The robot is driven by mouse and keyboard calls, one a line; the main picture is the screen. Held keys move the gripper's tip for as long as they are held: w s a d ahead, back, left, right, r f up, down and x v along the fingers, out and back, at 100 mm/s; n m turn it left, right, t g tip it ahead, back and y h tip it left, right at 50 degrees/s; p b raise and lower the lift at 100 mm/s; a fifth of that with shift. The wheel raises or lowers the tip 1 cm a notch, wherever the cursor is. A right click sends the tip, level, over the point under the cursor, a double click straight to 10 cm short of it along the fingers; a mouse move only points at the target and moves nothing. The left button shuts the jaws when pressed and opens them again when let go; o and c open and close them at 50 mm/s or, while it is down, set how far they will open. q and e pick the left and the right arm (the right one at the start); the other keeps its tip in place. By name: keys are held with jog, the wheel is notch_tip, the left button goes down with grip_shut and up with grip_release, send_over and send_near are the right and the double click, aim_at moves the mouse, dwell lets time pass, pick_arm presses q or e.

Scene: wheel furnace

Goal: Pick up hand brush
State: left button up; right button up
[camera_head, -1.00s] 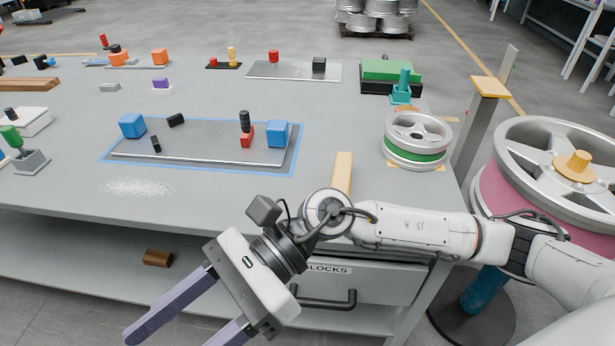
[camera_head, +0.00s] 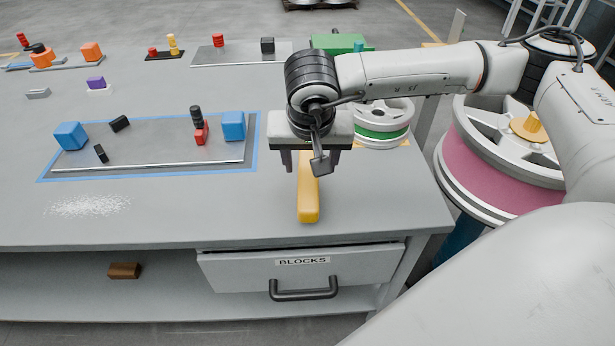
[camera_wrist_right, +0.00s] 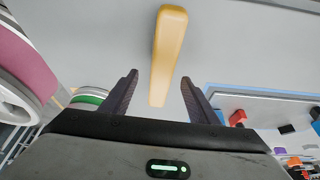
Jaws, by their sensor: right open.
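The hand brush (camera_head: 308,206) shows as a long yellow-tan bar lying on the grey workbench near its front right part. No bristles can be made out. My right gripper (camera_head: 310,168) points down over the brush, its two fingers on either side of the bar's line. In the right wrist view, the brush (camera_wrist_right: 168,50) runs between the two dark open fingers (camera_wrist_right: 160,78), with its near end between the tips. It looks untouched. The gripper body hides the far part of the brush in the head view. My left gripper is not in view.
A wheel with a green band (camera_head: 378,133) stands close right of the gripper. A metal plate (camera_head: 150,160) with blue blocks (camera_head: 233,126) lies to the left. Bench around the brush is clear.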

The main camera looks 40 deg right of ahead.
aim_at(308, 169)
jog(key=x, duration=0.5)
jog(key=shift+w+r, duration=0.1)
jog(key=shift+w, duration=0.2)
jog(key=shift+w+f, duration=0.1)
jog(key=shift+f, duration=0.2)
jog(key=shift+f, duration=0.25)
jog(key=c, duration=1.1)
jog(key=shift+r, duration=0.1)
jog(key=shift+d+r+p, duration=0.1)
jog(key=shift+r+p, duration=0.15)
jog(key=shift+p, duration=0.05)
notch_tip(308, 169, up, 10)
jog(key=shift+f, duration=0.1)
